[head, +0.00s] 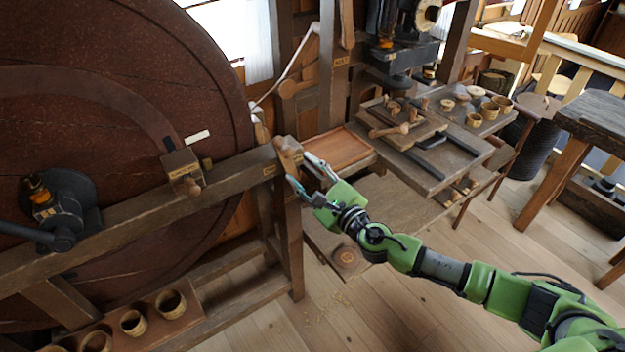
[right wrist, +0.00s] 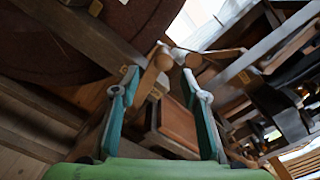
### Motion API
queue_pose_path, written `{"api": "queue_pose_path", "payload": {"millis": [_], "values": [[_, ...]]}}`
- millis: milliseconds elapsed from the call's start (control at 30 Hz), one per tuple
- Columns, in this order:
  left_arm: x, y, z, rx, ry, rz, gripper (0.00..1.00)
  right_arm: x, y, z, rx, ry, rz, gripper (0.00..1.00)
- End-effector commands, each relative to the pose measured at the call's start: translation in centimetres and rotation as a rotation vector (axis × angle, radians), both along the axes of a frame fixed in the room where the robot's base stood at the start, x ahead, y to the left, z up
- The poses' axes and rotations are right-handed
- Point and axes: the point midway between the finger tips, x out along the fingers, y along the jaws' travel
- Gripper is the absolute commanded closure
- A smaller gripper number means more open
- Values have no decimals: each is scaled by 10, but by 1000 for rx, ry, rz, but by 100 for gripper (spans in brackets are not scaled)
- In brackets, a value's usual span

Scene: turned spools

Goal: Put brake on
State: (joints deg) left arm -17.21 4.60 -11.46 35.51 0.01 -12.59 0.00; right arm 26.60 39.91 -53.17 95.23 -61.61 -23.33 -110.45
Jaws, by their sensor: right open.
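A light wooden handle (head: 288,150) stands at the right end of the heavy beam beside the big dark wheel (head: 120,120); I cannot read its label to tell if it is the brake. My right gripper (head: 301,172) is open and empty just in front of this handle, with its fingers pointing toward it. In the right wrist view the handle (right wrist: 150,72) shows between the spread fingers of the gripper (right wrist: 160,80), near the tips. I cannot tell whether a finger touches it. My left gripper is not in view.
A labelled block with a wooden knob (head: 183,172) sits on the beam (head: 130,212). A reddish wooden tray (head: 332,153) lies just behind the gripper. A workbench with turned cups (head: 474,119) stands at the right. The plank floor (head: 330,315) in front is open.

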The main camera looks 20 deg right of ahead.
Motion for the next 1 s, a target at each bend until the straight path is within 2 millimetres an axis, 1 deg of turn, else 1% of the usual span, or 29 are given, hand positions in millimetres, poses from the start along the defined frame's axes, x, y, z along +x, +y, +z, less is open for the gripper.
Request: {"api": "queue_pose_path", "payload": {"millis": [33,100,200,300,833,867,933,967,1000], "values": [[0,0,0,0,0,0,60,-10,-4,-1,-1,2,1,59],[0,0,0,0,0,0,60,-21,-7,-1,0,2,1,59],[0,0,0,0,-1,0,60,-31,-11,-1,0,2,0,59],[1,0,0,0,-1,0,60,-37,-13,0,1,1,1,59],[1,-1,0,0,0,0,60,-38,-14,-2,7,6,-1,59],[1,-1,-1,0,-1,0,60,-38,-15,-5,17,15,-6,59],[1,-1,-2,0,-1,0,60,-35,-21,-21,73,61,-28,59],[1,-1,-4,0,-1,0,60,-33,-25,-31,112,92,-44,59],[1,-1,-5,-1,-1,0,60,-31,-32,-50,179,146,-72,59]]}}
